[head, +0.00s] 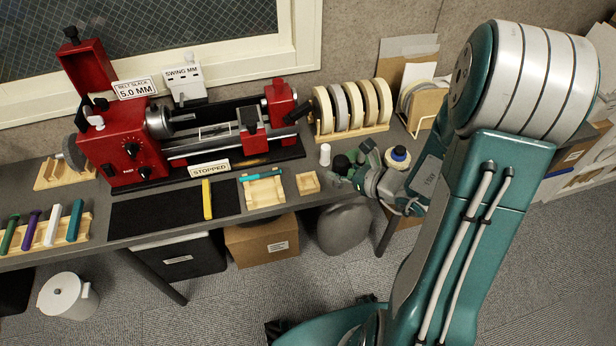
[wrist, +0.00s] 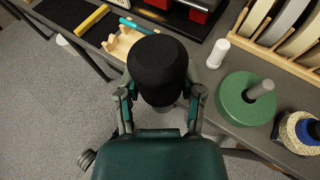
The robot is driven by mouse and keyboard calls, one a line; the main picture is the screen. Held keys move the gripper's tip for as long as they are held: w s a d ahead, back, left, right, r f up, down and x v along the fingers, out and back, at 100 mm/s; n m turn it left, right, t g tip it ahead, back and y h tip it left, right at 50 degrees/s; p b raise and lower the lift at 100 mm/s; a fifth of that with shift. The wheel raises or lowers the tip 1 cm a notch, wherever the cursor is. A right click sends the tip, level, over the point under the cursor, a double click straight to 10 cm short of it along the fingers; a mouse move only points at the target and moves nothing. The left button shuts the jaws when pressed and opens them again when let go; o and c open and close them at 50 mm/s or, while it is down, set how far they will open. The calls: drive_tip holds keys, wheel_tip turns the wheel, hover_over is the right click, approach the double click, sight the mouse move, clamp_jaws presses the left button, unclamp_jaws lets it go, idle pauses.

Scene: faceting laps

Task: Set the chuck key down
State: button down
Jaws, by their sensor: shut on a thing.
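My gripper (wrist: 160,100) is shut on a black cylindrical thing (wrist: 158,62) with a wide, flat-looking end and a narrower grey part below. I see no clear T-handle or key tip on it, so I cannot tell whether it is the chuck key. In the head view my gripper (head: 358,172) is at the bench's front edge, right of a small wooden box (head: 307,183). The black thing (head: 342,163) shows there only as a small dark shape at the fingers. I cannot tell its height above the bench.
A white bottle (head: 325,154), also in the wrist view (wrist: 218,53), stands near the gripper. A green disc with a grey peg (wrist: 236,104) and a blue-topped roll (head: 398,155) are to the right. A wooden tray (head: 264,197) holds a teal stick. A red lathe (head: 120,135) stands behind.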

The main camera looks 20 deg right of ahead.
drive_tip(key=w+a+f, duration=0.1)
drive_tip(key=w+f, duration=0.1)
drive_tip(key=w, duration=0.1)
drive_tip(key=w+a+f, duration=0.2)
drive_tip(key=w+f, duration=0.1)
drive_tip(key=w+a+f, duration=0.1)
drive_tip(key=w+f, duration=0.2)
drive_tip(key=w, duration=0.1)
drive_tip(key=shift+a, duration=0.35)
drive_tip(key=shift+w+f, duration=0.15)
drive_tip(key=shift+f, duration=0.1)
drive_tip(key=shift+w+a+f, duration=0.1)
drive_tip(key=shift+f, duration=0.8)
drive_tip(key=shift+w+a+f, duration=0.1)
drive_tip(key=shift+f, duration=0.8)
drive_tip(key=shift+c, duration=1.1)
unclamp_jaws()
drive_tip(key=shift+r, duration=0.1)
